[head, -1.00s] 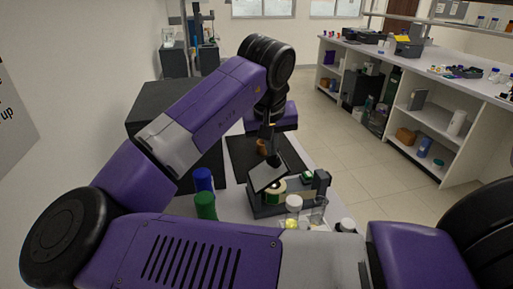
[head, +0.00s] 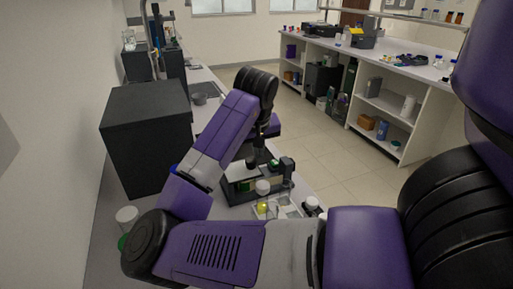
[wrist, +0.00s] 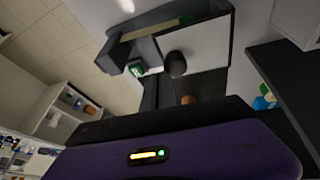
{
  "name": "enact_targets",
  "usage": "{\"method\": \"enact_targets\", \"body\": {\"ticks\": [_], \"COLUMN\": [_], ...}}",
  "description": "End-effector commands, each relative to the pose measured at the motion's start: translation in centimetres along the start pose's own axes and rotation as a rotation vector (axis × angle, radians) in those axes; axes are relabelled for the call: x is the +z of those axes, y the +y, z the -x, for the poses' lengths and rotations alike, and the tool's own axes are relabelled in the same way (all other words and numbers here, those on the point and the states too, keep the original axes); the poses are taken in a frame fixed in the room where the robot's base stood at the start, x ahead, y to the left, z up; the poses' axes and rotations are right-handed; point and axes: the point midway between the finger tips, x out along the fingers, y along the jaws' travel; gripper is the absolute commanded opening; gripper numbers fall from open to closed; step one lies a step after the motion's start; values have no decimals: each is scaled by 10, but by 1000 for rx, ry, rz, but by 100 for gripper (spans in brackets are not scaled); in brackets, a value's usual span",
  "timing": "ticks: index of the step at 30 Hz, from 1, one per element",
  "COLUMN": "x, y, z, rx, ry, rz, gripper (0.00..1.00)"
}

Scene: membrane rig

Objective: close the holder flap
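The dark membrane holder (head: 232,196) stands on the bench just beyond my arm. Its flap (head: 240,170) shows as a pale flat panel on top, beneath my gripper (head: 258,156). I cannot tell whether the flap lies fully down. In the wrist view the flap (wrist: 208,42) is a light panel with a dark edge, and a dark round knob (wrist: 175,64) shows in front of it. A green-lit part (wrist: 137,69) sits at the holder's side. My fingertips are dark and small, and their opening cannot be made out.
A white-capped bottle (head: 263,187) and a yellow-filled vessel (head: 262,207) stand before the holder. A pale tray (head: 288,208) lies beside them. A large black box (head: 148,135) stands left. The floor (head: 320,150) to the right is clear.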

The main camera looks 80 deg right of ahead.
Motion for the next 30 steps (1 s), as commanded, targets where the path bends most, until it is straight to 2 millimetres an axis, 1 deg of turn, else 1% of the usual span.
{"method": "enact_targets", "body": {"ticks": [3, 18, 23, 30], "x": [3, 5, 6, 9], "y": [2, 2, -2, -15], "z": [-5, -8, -8, -9], "rx": [2, 4, 4, -1], "ry": [-7, -15, -16, -19], "rz": [-1, -2, -1, 3], "gripper": [0, 0, 0, 0]}}
